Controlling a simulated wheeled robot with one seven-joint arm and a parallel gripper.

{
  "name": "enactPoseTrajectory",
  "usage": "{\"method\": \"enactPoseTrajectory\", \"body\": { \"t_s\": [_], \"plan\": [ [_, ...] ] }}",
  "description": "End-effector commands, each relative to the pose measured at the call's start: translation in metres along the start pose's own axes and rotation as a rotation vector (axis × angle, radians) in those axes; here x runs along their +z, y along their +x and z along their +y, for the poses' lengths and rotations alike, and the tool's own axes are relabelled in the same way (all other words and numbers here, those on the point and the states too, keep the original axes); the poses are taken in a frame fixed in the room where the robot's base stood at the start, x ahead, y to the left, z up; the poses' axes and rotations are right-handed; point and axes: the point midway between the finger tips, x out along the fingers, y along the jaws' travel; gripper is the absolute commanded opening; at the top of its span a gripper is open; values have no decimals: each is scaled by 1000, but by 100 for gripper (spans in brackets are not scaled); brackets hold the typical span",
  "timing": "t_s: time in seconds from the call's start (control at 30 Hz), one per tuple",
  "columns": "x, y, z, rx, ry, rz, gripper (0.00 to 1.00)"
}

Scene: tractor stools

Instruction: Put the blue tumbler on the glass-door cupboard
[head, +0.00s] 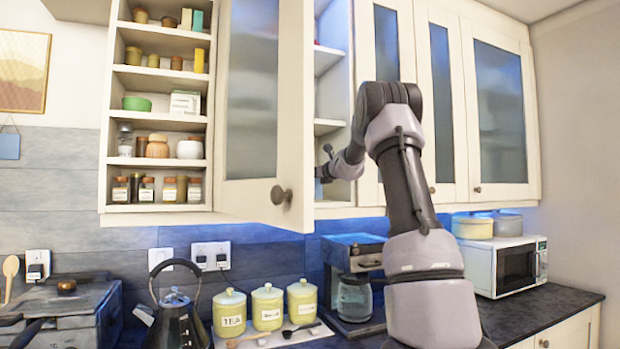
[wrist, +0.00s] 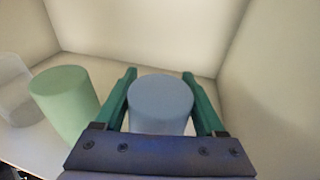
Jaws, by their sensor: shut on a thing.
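The blue tumbler (wrist: 160,100) is between the two green fingers of my gripper (wrist: 162,92) in the wrist view, and my gripper is shut on it. It is inside a white-walled cupboard compartment; I cannot tell whether its base touches the shelf. In the head view my arm reaches into the open glass-door cupboard (head: 333,100), and my gripper (head: 323,174) is partly hidden by the open door and the cupboard's side. The open glass door (head: 250,90) hangs to the left of the arm. The tumbler does not show clearly in the head view.
A green tumbler (wrist: 64,104) stands left of the blue one, with a clear glass (wrist: 14,90) beyond it. The right part of the compartment looks empty. Below are a coffee machine (head: 352,270), yellow canisters (head: 267,306), a kettle (head: 177,318) and a microwave (head: 507,264).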

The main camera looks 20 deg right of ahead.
Motion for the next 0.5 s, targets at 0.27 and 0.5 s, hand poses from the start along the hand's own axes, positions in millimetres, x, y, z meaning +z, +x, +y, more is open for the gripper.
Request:
{"method": "enactPoseTrajectory", "body": {
  "t_s": [0.27,0.5],
  "plan": [
    [-6,1,0,0,0,0,4],
    [-10,2,0,0,0,0,4]
  ]
}}
